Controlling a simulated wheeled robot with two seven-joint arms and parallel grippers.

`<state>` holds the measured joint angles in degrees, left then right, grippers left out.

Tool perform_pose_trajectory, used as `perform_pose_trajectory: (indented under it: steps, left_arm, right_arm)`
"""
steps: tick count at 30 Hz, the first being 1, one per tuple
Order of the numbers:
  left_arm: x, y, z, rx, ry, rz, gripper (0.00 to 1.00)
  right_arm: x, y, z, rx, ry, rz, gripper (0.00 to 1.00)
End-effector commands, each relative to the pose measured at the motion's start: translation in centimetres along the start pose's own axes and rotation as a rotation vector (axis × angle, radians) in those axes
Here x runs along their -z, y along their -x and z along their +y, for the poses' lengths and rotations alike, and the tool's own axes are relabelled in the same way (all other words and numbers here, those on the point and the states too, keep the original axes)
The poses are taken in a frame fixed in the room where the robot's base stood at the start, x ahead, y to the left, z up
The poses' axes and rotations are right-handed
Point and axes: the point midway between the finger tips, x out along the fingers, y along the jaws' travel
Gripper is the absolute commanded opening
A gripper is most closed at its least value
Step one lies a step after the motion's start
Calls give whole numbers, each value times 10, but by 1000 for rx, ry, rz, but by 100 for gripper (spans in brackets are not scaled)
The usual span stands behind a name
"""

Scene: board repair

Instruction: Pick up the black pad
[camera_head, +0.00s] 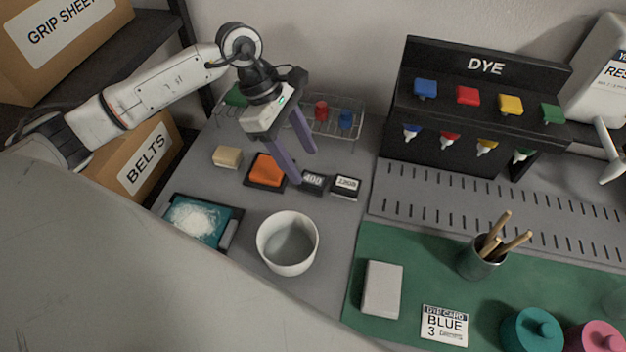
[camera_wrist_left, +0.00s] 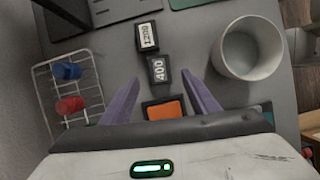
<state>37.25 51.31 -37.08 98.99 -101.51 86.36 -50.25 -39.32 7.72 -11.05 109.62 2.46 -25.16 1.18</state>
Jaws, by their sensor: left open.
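Two small black pads with white labels lie on the grey table: one marked 400 (camera_head: 313,181) and one whose label looks like 2200 (camera_head: 346,186), to its right. Both also show in the left wrist view, the 400 pad (camera_wrist_left: 158,71) nearer my fingers and the other pad (camera_wrist_left: 147,38) beyond it. My left gripper (camera_head: 305,168) is open and empty, its purple fingers pointing down near the 400 pad. In the left wrist view the 400 pad appears between the fingertips (camera_wrist_left: 161,77); I cannot tell the height gap. My right gripper is not in view.
An orange block (camera_head: 266,169) on a dark base lies left of the pads. A white bowl (camera_head: 288,243) stands in front. A wire rack (camera_head: 335,130) with red and blue items is behind. The dye stand (camera_head: 480,95) rises at right. A tan block (camera_head: 228,157) lies left.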

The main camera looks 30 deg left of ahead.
Motion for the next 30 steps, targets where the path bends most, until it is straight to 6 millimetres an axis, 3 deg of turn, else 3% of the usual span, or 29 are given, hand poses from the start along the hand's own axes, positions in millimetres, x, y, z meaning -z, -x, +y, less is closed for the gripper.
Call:
perform_pose_trajectory:
  steps: [12,20,23,28,30]
  left_arm:
    - [0,-50,-1,2,2,-2,55]
    - [0,-54,0,0,1,-1,55]
    - [0,-54,0,0,1,-1,43]
    - [0,-54,0,0,1,-1,14]
    - [0,-54,0,0,1,-1,11]
  right_arm:
    - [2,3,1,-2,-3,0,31]
    - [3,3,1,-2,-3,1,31]
    - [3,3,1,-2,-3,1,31]
    - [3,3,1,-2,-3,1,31]
    - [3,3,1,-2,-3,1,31]
